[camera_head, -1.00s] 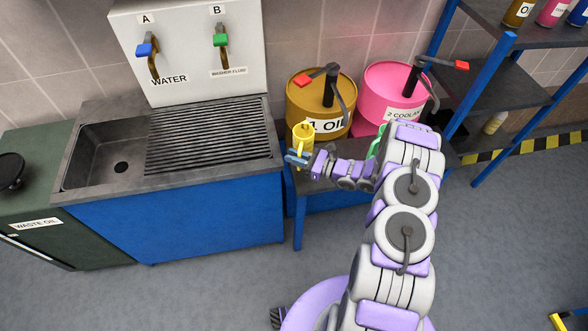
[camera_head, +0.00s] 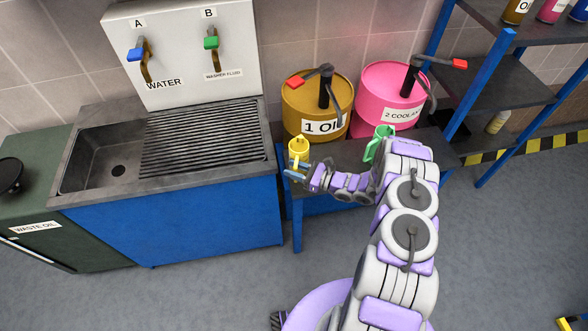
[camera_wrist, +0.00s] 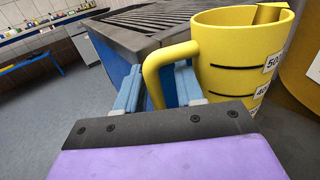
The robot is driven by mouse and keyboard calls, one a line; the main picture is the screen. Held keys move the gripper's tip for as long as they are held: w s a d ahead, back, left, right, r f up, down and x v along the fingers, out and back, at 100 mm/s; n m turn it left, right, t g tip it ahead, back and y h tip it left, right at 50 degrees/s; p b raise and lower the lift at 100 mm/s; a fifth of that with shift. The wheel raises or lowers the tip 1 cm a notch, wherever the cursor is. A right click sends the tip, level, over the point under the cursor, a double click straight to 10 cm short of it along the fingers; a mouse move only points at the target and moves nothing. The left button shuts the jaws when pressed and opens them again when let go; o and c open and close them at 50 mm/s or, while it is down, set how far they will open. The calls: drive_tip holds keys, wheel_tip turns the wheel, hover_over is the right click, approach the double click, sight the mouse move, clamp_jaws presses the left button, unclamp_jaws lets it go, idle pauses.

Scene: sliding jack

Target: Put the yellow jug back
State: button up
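The yellow jug (camera_head: 298,148) is upright at the left front corner of the low bench, in front of the oil drum. My gripper (camera_head: 296,173) is at its near side. In the wrist view the jug (camera_wrist: 225,60) fills the upper right, with volume marks on its wall. Its handle passes between the two blue fingers of my gripper (camera_wrist: 158,88), which are closed around it. I cannot tell whether the jug's base touches the bench. The wrist plate hides its lower part.
The bench (camera_head: 345,157) carries the brown oil drum (camera_head: 314,108), the pink coolant drum (camera_head: 388,98) and a green jug (camera_head: 376,146), partly hidden by my arm. The sink unit (camera_head: 200,215) is close on the left. A shelf rack (camera_head: 490,82) stands right.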

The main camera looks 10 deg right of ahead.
drive_tip(key=shift+o, duration=0.3)
drive_tip(key=shift+a, duration=0.7)
drive_tip(key=p+v, duration=0.1)
drive_tip(key=v, duration=1)
drive_tip(key=s+a+r+n+g+h, duration=0.1)
drive_tip(key=s+a+r+n+g, duration=0.35)
drive_tip(key=r, duration=0.35)
drive_tip(key=s+a+r+n+g, duration=0.3)
drive_tip(key=a+r+n+g, duration=0.15)
drive_tip(key=r, duration=0.35)
drive_tip(key=s+a+r+n+g+h, duration=0.1)
drive_tip(key=s+a+r+n+g, duration=0.35)
drive_tip(key=r, duration=0.35)
drive_tip(key=s+r+n+g+h, duration=0.1)
drive_tip(key=s+r+n+h, duration=0.25)
drive_tip(key=s, duration=0.35)
drive_tip(key=s+r+n+h, duration=0.3)
drive_tip(key=s+r, duration=0.1)
drive_tip(key=s, duration=0.2)
drive_tip(key=s+d+r+n+t+h, duration=0.2)
drive_tip(key=s+d+h, duration=0.4)
drive_tip(key=s, duration=0.5)
drive_tip(key=shift+s+r+n+t, duration=0.35)
drive_tip(key=shift+r+n, duration=0.2)
drive_tip(key=shift+n, duration=0.85)
drive_tip(key=shift+h, duration=0.25)
